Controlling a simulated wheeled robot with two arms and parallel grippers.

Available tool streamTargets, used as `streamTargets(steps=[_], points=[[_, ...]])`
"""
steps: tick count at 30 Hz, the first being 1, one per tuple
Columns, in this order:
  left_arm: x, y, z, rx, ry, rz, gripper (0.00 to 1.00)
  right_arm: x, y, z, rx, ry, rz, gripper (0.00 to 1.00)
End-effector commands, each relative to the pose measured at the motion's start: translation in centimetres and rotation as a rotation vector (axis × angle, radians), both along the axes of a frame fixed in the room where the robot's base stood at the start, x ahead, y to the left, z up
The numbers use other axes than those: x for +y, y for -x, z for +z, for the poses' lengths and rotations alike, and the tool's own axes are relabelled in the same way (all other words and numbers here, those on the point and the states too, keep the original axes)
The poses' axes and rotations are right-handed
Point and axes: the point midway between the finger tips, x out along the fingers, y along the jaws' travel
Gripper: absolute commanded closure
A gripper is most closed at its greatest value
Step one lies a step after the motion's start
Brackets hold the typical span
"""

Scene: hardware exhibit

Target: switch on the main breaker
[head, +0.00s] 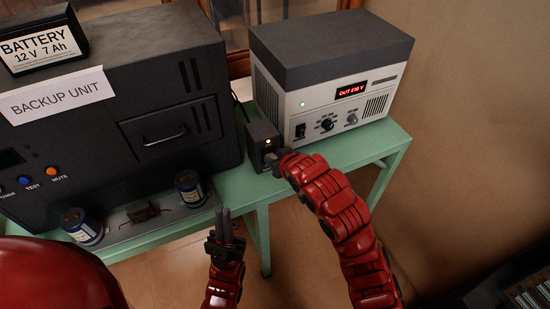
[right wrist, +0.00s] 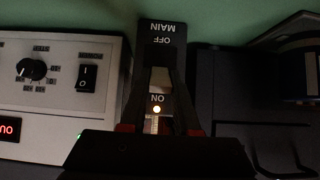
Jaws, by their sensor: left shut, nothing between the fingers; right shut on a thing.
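The main breaker (head: 261,138) is a small dark box on the green table, between the black backup unit and the white power supply. An amber lamp glows on it. In the right wrist view its plate (right wrist: 160,30) shows MAIN, OFF and ON upside down, with the lit lamp beside ON. My left gripper (head: 225,218) is shut and empty, in front of the table edge.
The backup unit (head: 110,95) carries a battery (head: 42,45). The power supply (head: 330,90) shows a red OUT 230 V display and a green lamp. Two cans (head: 190,187) (head: 80,227) stand at a tray (head: 150,220) on the table. Open floor lies in front.

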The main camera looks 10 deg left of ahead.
Motion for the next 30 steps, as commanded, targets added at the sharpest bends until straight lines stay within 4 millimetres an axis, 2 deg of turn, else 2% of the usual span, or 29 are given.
streamTargets(steps=[8, 9, 14, 23, 26, 30], points=[[0.0, 0.0, 0.0, 0.0, 0.0, 0.0, 1.0, 0.1, -0.1, 0.3, -0.006, -0.002, 0.0, 1.0], [0.0, 0.0, 0.0, 0.0, 0.0, 0.0, 1.0, 0.0, -0.1, 0.3, -0.006, -0.003, 0.0, 0.68], [0.0, 0.0, 0.0, 0.0, 0.0, 0.0, 1.0, 0.0, -0.1, 0.2, -0.004, -0.002, -0.001, 0.4], [0.0, 0.0, 0.1, 0.0, 0.0, 0.0, 1.0, 0.0, 0.0, 0.2, -0.003, -0.001, -0.001, 0.4], [0.0, 0.0, 0.7, 0.0, 0.0, 0.0, 1.0, -0.3, 0.4, 0.8, -0.003, -0.001, 0.0, 0.4], [0.0, 0.0, 2.4, 0.0, 0.0, 0.0, 1.0, -1.4, 1.8, 2.6, -0.003, -0.003, -0.002, 0.4]])
